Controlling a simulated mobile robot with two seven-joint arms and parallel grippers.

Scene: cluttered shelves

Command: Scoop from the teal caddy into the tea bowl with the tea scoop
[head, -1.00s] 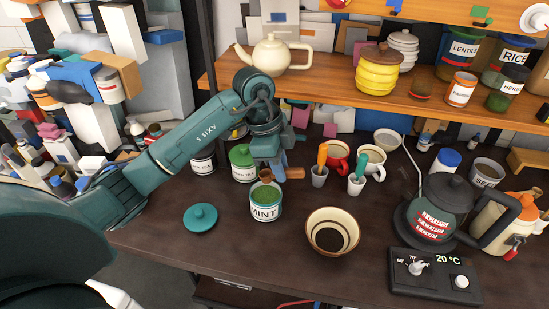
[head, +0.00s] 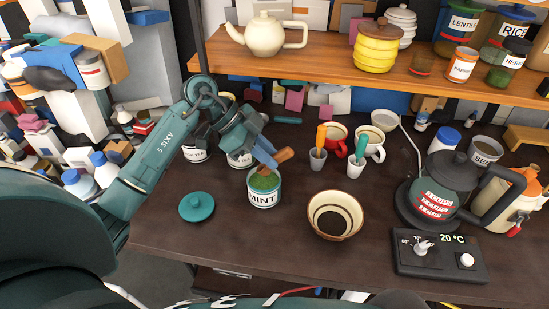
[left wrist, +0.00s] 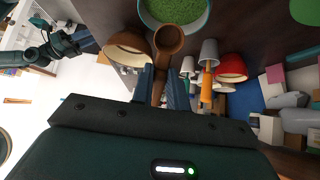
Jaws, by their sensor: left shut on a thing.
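The open caddy labelled MINT (head: 264,197), with a teal rim, stands on the table and holds green leaf. Its top also shows in the left wrist view (left wrist: 203,24). A round teal lid (head: 197,207) lies to its left. The cream tea bowl (head: 352,226), with dark bands inside, stands to the caddy's right. My left gripper (head: 265,153) is shut on the wooden tea scoop (head: 284,155), just above and behind the caddy. In the left wrist view the scoop (left wrist: 168,40) points towards the caddy, and its hollow looks empty.
Two small cups with tools (head: 318,160) and (head: 355,170), a red mug (head: 336,137) and a white mug (head: 375,149) stand behind the bowl. A kettle (head: 435,190) and a control box (head: 440,262) are at the right. The table front is clear.

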